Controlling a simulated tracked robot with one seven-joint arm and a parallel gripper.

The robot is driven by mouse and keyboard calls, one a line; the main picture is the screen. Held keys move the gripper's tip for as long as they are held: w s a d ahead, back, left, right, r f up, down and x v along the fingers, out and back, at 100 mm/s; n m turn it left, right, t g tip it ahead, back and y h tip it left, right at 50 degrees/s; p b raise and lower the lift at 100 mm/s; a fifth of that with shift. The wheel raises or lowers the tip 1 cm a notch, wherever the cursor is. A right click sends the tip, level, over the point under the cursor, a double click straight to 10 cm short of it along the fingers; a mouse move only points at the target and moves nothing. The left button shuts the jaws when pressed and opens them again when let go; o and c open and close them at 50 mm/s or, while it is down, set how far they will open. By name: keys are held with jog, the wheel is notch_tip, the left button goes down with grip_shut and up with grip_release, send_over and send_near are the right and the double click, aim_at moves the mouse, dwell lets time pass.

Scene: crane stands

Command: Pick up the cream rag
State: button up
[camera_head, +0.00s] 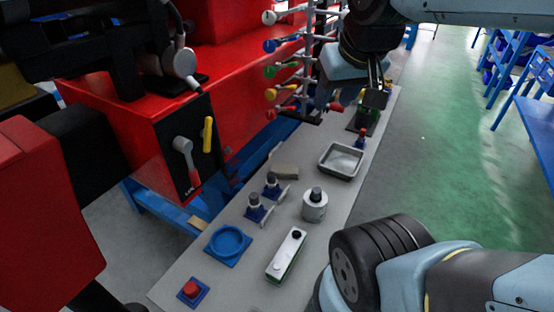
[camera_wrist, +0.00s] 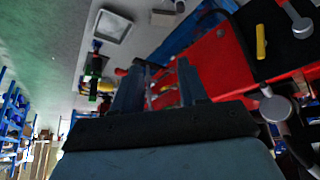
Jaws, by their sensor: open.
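The cream rag (camera_head: 285,172) looks like a small, flat, pale beige piece on the grey bench top, left of the metal tray. It also seems to show at the top of the wrist view (camera_wrist: 163,18), beside the tray. My gripper (camera_head: 350,104) is above the far part of the bench, beyond the rag and close to the rack of coloured knobs. In the wrist view its two fingers (camera_wrist: 160,82) stand apart with nothing held between them. The gripper is well clear of the rag.
The rack of coloured knobs (camera_head: 304,60) rises close beside my gripper. A red machine (camera_head: 160,120) borders the bench on the left. Green floor (camera_head: 440,160) is open on the right.

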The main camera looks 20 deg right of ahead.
jog(key=shift+o, duration=0.2)
jog(key=o, duration=0.3)
jog(key=shift+w+d+f, duration=0.1)
jog(key=shift+w, duration=0.3)
jog(key=o, duration=0.6)
jog(key=w+f+n+g+h, duration=0.1)
jog(key=w+f+n, duration=0.1)
jog(key=w, duration=0.3)
jog(key=shift+w+f+h, duration=0.3)
jog(key=shift+w+f, duration=0.1)
jog(key=shift+f, duration=0.3)
jog(key=w+f+n, duration=0.1)
jog(key=w+f, duration=0.1)
jog(key=w+d+f+n+g, duration=0.1)
jog(key=w+f, duration=0.1)
jog(key=w+f+n+g, duration=0.1)
jog(key=w, duration=0.1)
jog(key=shift+d+f, duration=0.25)
jog(key=shift+f, duration=0.15)
jog(key=n+g+y, duration=0.1)
jog(key=n+y, duration=0.4)
jog(key=n, duration=0.4)
send_near(286, 168)
jog(key=shift+d+x, duration=0.2)
jog(key=shift+x, duration=1.9)
jog(key=shift+a+x, duration=0.25)
jog(key=shift+x, duration=2.35)
